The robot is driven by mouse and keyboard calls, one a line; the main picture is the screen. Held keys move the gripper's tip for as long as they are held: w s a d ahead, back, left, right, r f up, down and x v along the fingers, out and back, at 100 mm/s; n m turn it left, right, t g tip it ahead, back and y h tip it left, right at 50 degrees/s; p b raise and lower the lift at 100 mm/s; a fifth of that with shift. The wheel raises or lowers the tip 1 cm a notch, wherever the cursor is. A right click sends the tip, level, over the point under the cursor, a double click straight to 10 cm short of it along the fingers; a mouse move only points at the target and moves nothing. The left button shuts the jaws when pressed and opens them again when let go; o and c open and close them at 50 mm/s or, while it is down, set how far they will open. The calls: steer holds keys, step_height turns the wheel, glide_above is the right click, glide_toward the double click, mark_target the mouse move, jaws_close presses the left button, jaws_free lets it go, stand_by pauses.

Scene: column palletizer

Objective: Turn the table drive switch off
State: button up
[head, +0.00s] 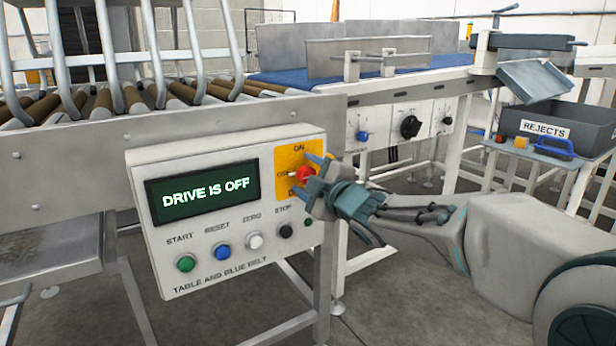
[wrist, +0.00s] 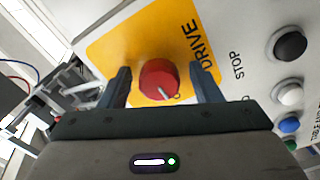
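The table drive switch (head: 305,174) is a red rotary knob on a yellow plate (head: 290,158) at the upper right of the grey control panel (head: 232,281). The panel display (head: 202,187) reads "DRIVE IS OFF". My gripper (head: 310,176) is at the knob. In the wrist view the red knob (wrist: 159,79) sits between the two blue fingers of my gripper (wrist: 166,88), with a visible gap on each side. A pale mark shows on the knob's lower edge. Part of the plate's lettering is hidden by my gripper in the head view.
Green start (head: 186,263), blue reset (head: 223,252), white zero (head: 255,241) and black stop (head: 286,231) buttons line the panel below the display. A roller table (head: 120,100) and blue belt (head: 290,78) lie behind. A rejects bin (head: 590,128) stands at the right.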

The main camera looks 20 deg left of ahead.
steer(key=p+v, duration=0.3)
steer(key=v, duration=1.1)
